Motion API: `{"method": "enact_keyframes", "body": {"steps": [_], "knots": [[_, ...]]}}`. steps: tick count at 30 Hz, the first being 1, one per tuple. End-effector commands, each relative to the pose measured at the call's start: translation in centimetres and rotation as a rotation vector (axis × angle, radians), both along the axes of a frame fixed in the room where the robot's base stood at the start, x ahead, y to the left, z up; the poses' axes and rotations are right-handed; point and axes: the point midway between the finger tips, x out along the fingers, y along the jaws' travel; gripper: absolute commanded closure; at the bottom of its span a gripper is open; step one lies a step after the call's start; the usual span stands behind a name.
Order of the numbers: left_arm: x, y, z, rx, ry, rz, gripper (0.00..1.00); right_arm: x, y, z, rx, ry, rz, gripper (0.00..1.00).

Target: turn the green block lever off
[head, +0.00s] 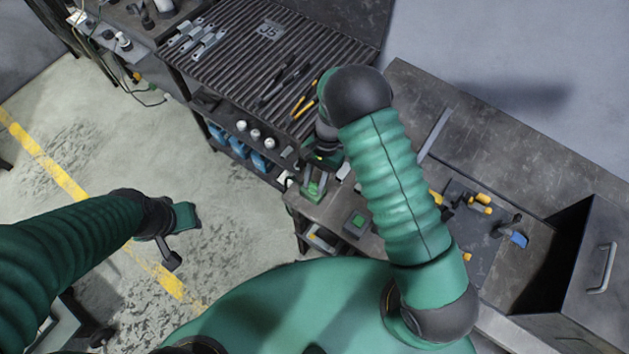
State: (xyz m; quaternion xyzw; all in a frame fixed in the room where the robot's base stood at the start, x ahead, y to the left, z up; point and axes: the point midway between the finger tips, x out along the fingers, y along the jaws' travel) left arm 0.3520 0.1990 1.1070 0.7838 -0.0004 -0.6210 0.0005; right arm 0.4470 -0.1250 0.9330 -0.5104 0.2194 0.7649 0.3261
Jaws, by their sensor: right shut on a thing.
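A green block with a grey fitting (313,190) stands at the near left corner of the dark bench. It seems to be the green block lever. My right gripper (322,161) points down right at its far side and is shut, apparently on the lever. The lever itself is mostly hidden by the gripper, so its angle cannot be told. My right arm arches over the bench and hides part of it. My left gripper (184,232) hangs over the open floor at the left, away from the bench.
A small box with a green square top (357,221) sits right of the lever block. Yellow-handled tools and a blue piece (519,239) lie farther right, near a drawer cabinet (598,270). A ribbed rack (250,55) with tools stands behind.

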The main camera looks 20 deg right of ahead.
Motion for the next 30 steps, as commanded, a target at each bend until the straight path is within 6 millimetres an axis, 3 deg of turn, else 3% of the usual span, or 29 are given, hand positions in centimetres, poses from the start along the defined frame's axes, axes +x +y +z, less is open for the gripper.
{"method": "enact_keyframes", "body": {"steps": [22, 30], "knots": [[0.0, 0.0, -1.5, 0.000, 0.000, 0.000, 0.64, 0.4, 0.5, 0.0, 0.001, -0.005, 0.661, 1.00], [0.0, 0.0, -1.5, 0.000, 0.000, 0.000, 0.64, 0.3, 0.4, 0.1, 0.001, -0.002, 0.719, 1.00]]}}
